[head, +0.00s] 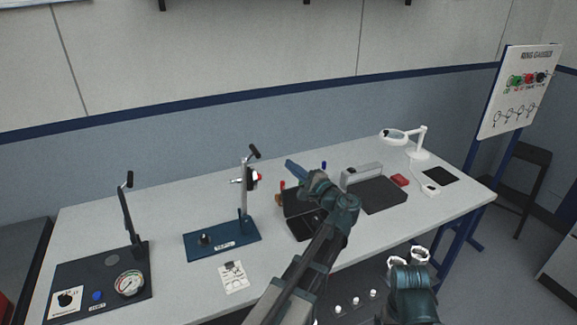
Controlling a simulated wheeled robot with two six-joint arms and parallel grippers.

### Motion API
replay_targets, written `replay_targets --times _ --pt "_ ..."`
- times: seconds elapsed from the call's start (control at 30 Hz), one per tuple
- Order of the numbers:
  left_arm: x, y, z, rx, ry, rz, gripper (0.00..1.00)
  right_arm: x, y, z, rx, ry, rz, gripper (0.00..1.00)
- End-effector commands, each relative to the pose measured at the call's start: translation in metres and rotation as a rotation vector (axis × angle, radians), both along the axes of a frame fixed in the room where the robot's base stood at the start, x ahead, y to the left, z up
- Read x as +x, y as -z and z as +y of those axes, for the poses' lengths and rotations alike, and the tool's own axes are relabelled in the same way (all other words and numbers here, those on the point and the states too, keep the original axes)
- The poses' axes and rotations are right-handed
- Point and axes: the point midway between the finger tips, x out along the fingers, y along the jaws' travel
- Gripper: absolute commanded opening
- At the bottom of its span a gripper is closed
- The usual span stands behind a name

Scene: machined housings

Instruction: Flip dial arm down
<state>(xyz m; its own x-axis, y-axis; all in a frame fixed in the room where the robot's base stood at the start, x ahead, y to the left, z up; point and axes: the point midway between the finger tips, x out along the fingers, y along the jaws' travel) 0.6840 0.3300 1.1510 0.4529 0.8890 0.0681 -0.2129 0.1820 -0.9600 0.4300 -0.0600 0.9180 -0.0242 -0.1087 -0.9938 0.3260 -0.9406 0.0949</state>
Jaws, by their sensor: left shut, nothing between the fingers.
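A black station (100,285) stands at the left end of the table, with a round dial gauge (129,284) on its base. Its dark arm (127,215) stands nearly upright with a handle on top. A blue-based stand (222,240) to its right has an upright post (246,195), a black handle and a red part near the top. I cannot tell which of these is the dial arm. My left gripper (293,170) is shut and empty, above the table right of the post and apart from both stations.
A dark open case (297,228) lies partly behind my left arm. Farther right are a black plate (378,194), a red block (399,180) and a white magnifier lamp (419,146). A printed card (233,277) lies near the front. Bare table lies between the two stations.

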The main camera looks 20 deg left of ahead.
Motion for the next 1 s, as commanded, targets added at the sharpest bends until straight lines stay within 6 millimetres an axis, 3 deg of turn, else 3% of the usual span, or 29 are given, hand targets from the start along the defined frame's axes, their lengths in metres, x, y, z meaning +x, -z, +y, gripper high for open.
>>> replay_targets --times 0.37,0.4,0.63,1.0 --pt "0.036 -0.006 0.069 0.0 -0.002 0.0 0.0 0.0 -0.006 0.0 0.0 0.0 0.0 1.0" --pt "0.025 -0.01 0.072 0.0 -0.003 0.0 0.0 0.0 -0.01 0.0 0.0 0.0 0.0 1.0" --pt "0.007 -0.016 0.086 0.0 -0.001 0.0 0.0 0.0 -0.016 0.0 0.0 0.0 0.0 1.0" --pt "0.004 -0.016 0.09 0.0 0.0 0.0 0.0 0.0 -0.016 0.0 0.0 0.0 0.0 1.0"
